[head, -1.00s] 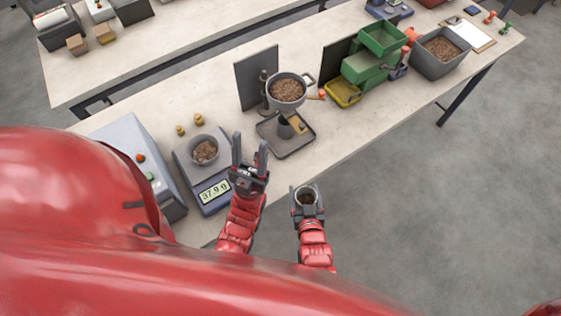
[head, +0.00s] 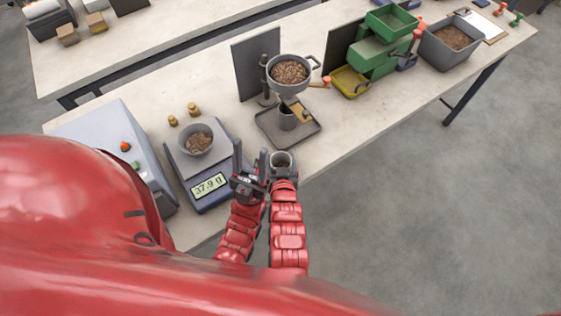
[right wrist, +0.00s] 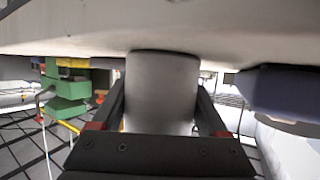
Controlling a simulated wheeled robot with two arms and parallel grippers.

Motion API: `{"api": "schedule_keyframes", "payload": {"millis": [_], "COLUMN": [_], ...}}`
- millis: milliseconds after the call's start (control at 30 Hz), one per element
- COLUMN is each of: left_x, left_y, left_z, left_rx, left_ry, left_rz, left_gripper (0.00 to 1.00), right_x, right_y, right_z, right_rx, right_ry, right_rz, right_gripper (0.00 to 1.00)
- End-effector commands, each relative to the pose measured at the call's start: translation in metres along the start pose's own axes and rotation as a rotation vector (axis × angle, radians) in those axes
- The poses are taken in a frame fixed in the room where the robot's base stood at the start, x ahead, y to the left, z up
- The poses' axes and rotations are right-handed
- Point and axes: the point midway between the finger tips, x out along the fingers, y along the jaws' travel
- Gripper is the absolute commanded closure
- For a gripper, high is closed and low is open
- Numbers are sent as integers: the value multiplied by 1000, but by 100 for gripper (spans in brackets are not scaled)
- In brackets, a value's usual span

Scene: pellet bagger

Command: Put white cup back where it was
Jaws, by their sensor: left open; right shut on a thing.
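The white cup (head: 282,160) is upright in my right gripper (head: 283,169), at the near edge of the bench between the scale and the funnel stand. Some dark contents show inside it. My left gripper (head: 250,166) is open and empty, pointing up just left of the cup. It partly covers the bench between the cup and the scale.
The scale (head: 208,187) reads 37.9 g and bears a bowl of pellets (head: 197,140). Two brass weights (head: 193,109) stand behind the scale. Bare bench lies right of the tray.

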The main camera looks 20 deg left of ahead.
Motion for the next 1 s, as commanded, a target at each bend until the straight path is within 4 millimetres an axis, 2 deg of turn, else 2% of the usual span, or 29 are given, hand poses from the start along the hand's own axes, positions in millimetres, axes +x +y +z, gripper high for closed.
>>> {"api": "schedule_keyframes", "payload": {"millis": [233,267,367,733,867,1000], "left_x": [-2,-1,0,6,19,42], "left_y": [0,0,0,0,-1,-2], "left_z": [0,0,0,-1,-3,-7], "left_rx": [0,0,0,0,0,0], "left_ry": [1,0,1,1,1,1], "left_rz": [0,0,0,0,0,0], "left_gripper": [50,50,50,50,50,50], "right_x": [1,0,0,-4,-17,-42], "right_y": [0,0,0,0,0,0], "right_z": [3,1,1,-3,-5,-8], "right_rx": [0,0,0,0,0,-1], "right_ry": [-1,-1,-1,-2,-3,-6], "right_rz": [0,0,0,0,0,-2], "right_gripper": [84,18,0,0,0,0]}}
